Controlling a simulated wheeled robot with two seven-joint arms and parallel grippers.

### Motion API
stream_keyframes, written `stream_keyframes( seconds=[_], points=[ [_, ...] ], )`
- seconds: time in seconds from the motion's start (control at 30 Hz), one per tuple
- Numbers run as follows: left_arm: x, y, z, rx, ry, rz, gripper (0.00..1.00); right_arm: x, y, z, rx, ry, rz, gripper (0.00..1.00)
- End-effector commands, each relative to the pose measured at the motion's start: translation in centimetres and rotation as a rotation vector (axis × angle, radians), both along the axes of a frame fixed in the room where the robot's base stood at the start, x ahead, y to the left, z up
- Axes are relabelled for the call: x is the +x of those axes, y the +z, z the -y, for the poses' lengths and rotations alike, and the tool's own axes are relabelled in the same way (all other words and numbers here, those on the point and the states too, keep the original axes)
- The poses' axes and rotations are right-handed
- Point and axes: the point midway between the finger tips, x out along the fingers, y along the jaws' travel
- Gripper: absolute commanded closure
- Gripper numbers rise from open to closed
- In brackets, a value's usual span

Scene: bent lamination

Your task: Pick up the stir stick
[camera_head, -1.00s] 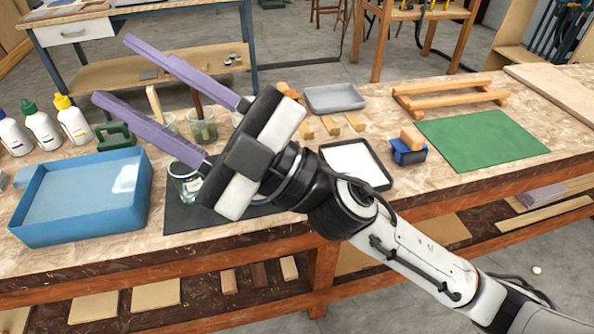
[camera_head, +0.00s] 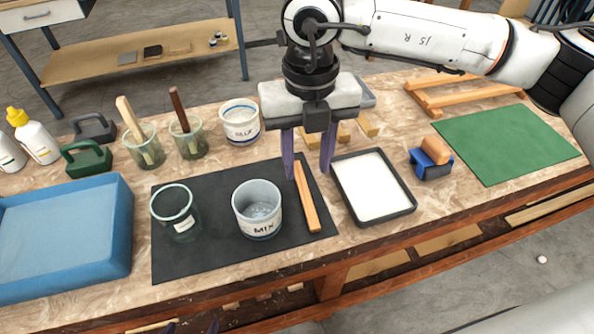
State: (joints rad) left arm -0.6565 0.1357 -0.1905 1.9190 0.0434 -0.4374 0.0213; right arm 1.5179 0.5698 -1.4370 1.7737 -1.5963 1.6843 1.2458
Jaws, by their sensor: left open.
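The stir stick (camera_head: 308,205) is a light wooden stick lying flat on the dark mat (camera_head: 200,262), just right of the white MIX cup (camera_head: 257,212). My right gripper (camera_head: 308,173) points down over the stick's far end. Its two purple fingers are apart, one on each side of the stick, with a visible gap; I cannot tell if either touches it. Of my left gripper (camera_head: 190,326), only two purple fingertips show at the bottom edge, in front of the bench, apart and empty.
A clear cup (camera_head: 177,215) stands on the mat's left part. A white-filled tray (camera_head: 373,187) lies close to the right. Behind stand a GLUE tub (camera_head: 240,124) and two jars holding sticks. A blue bin (camera_head: 62,240) is at left, a green sheet (camera_head: 505,143) at right.

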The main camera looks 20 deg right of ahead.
Motion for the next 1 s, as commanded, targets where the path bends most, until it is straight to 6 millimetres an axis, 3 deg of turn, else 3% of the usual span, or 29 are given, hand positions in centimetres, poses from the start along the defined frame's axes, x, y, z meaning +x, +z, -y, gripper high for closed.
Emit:
stream_keyframes(
  seconds=[0.2, 0.33, 0.7, 1.0],
  points=[
    [-2.1, -0.9, 0.0, 0.001, 0.0, -0.044, 0.32, -0.2, -3.3, 0.0, -0.001, 0.001, -0.005, 0.62],
    [-2.7, -1.2, -0.1, 0.001, 0.0, -0.055, 0.32, -0.1, -4.3, 0.0, 0.001, 0.002, -0.002, 0.62],
    [-1.9, 0.3, 0.0, 0.0, 0.001, -0.04, 0.32, -0.5, -8.9, 0.4, 0.001, 0.002, -0.005, 0.62],
    [-1.4, 0.6, 0.0, 0.0, 0.001, -0.029, 0.32, -0.4, -9.7, 0.3, 0.002, 0.003, -0.002, 0.62]
  ],
)
